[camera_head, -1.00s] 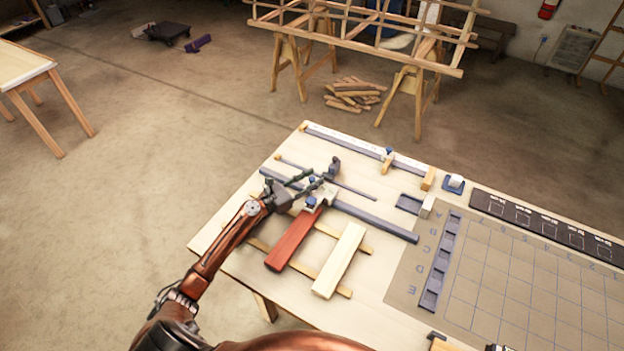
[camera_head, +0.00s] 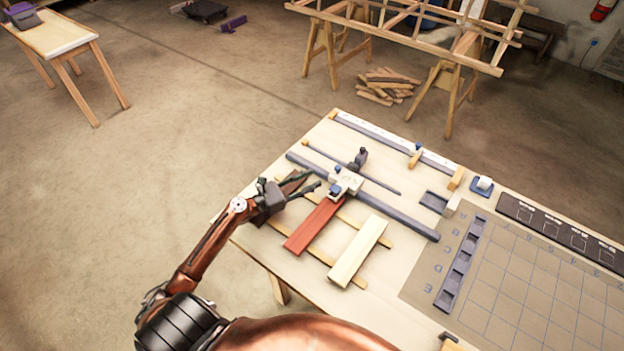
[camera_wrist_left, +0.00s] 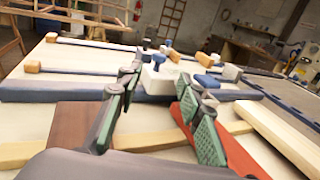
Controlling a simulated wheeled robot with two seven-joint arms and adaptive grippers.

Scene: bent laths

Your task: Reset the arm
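My left gripper (camera_head: 318,182) is over the left part of the workbench (camera_head: 405,262), with its fingers spread and nothing seen between them. The same gripper shows in the left wrist view (camera_wrist_left: 160,85), its green-padded fingers apart. Just beyond the fingertips is a white block with a blue top (camera_head: 345,183), at the far end of a red lath (camera_head: 312,226). The red lath lies partly behind the right finger in the wrist view (camera_wrist_left: 240,155). A pale lath (camera_head: 358,250) lies beside it. My right gripper is not in view.
A long grey bar (camera_head: 400,217) runs past the block. A dark upright piece (camera_head: 359,159) stands behind it. A ruled rail (camera_head: 390,138) lies along the far edge, and a gridded mat (camera_head: 530,290) at right. A dark brown piece (camera_wrist_left: 72,125) lies left of the fingers.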

